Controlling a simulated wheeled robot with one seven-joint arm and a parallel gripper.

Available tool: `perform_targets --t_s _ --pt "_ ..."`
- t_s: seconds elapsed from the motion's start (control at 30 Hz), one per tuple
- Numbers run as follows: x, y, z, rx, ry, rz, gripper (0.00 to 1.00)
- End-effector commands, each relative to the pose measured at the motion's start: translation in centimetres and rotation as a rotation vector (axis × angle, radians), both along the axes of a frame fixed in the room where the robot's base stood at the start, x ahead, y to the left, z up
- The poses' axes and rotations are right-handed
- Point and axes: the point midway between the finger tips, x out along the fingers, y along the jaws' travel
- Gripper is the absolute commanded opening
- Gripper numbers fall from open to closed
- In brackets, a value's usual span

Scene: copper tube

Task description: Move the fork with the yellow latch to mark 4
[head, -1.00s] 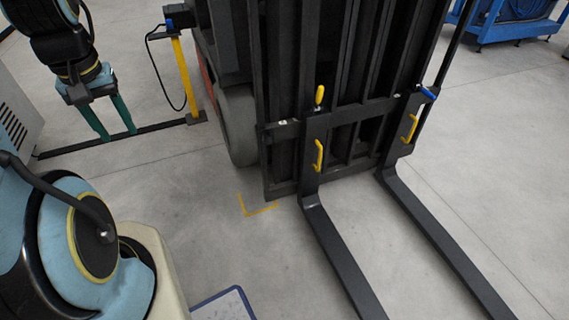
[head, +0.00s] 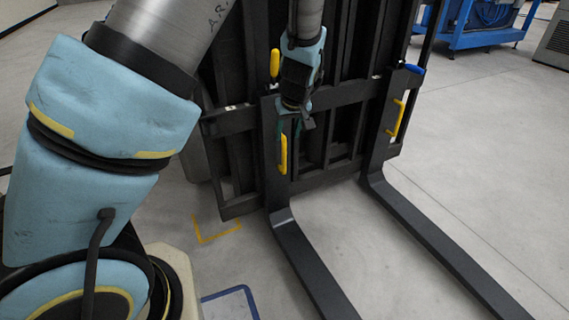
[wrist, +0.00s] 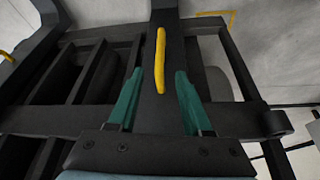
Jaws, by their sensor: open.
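The fork with the yellow latch (head: 275,62) is the left black fork (head: 305,262), hung on the carriage bar (head: 235,122). A yellow handle (head: 283,155) is on its upright shank and also shows in the wrist view (wrist: 160,60). My gripper (head: 289,128) is in front of this shank, near the handle's upper end. In the wrist view, the open green fingers (wrist: 159,72) lie on either side of the handle with gaps. Whether they reach around it in depth I cannot tell. No number for mark 4 is legible.
The right fork (head: 440,238) has a blue latch (head: 413,68) and its own yellow handle (head: 396,118). Behind the carriage stands the dark mast. A yellow corner line (head: 217,232) is on the floor. A blue cart (head: 475,30) stands far back; floor at right is clear.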

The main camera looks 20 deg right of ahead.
Motion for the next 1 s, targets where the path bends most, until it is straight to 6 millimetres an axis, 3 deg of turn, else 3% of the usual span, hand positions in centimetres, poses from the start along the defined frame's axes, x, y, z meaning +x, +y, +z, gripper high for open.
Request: perform_targets --t_s 0.6,1.0 --pt "3.6 -0.5 -8.8 0.0 -0.002 -0.001 0.5" --pt "4.1 -0.6 -9.9 -0.001 -0.002 -0.001 0.5"
